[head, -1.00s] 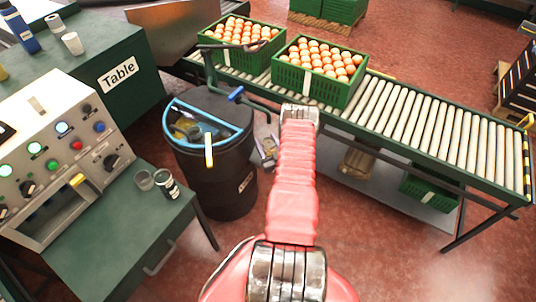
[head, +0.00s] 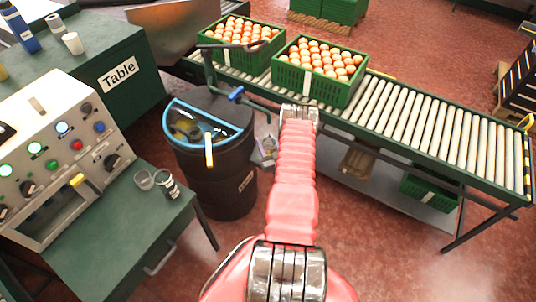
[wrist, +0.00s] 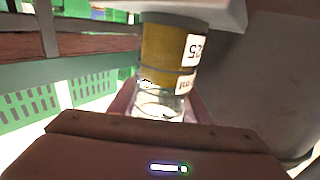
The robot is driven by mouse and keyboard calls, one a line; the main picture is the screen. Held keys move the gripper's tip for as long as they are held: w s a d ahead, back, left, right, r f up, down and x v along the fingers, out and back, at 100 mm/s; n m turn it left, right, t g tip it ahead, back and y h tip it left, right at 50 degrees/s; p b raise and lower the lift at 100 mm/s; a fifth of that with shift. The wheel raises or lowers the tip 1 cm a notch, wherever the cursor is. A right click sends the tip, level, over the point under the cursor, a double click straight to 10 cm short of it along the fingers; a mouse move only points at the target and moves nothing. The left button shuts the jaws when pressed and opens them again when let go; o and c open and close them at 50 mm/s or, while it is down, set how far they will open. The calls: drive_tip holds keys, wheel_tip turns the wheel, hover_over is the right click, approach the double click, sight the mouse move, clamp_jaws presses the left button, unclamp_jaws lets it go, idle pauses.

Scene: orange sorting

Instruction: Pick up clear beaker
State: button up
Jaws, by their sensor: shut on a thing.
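In the wrist view, a cylindrical container (wrist: 168,58) with an amber upper part, white labels and a clear lower part sits between the jaws of my gripper (wrist: 160,105), which is shut on it. The labels read upside down. I cannot tell whether it is the clear beaker of the task. In the head view, a small clear beaker (head: 144,180) stands on the green bench at the left, next to a dark-banded jar (head: 166,187). My red arm reaches forward, away from both, and its gripper is not clearly seen there.
A black bin (head: 215,170) with a blue rim stands left of my arm. The control panel (head: 60,150) is on the bench. Two green crates (head: 320,85) of oranges sit on the roller conveyor (head: 440,135). A green table (head: 95,100) holds cups and a bottle. Red floor is open at lower right.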

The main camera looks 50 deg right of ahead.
drive_tip(key=shift+c, duration=1.4)
drive_tip(key=shift+s+d+r, duration=0.1)
drive_tip(key=shift+s+r, duration=0.1)
drive_tip(key=shift+r, duration=0.7)
wheel_tip(320, 180, up, 5)
drive_tip(key=s+d, duration=0.1)
drive_tip(key=s, duration=1.8)
drive_tip(key=shift+s+d, duration=0.25)
drive_tip(key=shift+d, duration=0.1)
drive_tip(key=shift+r, duration=0.1)
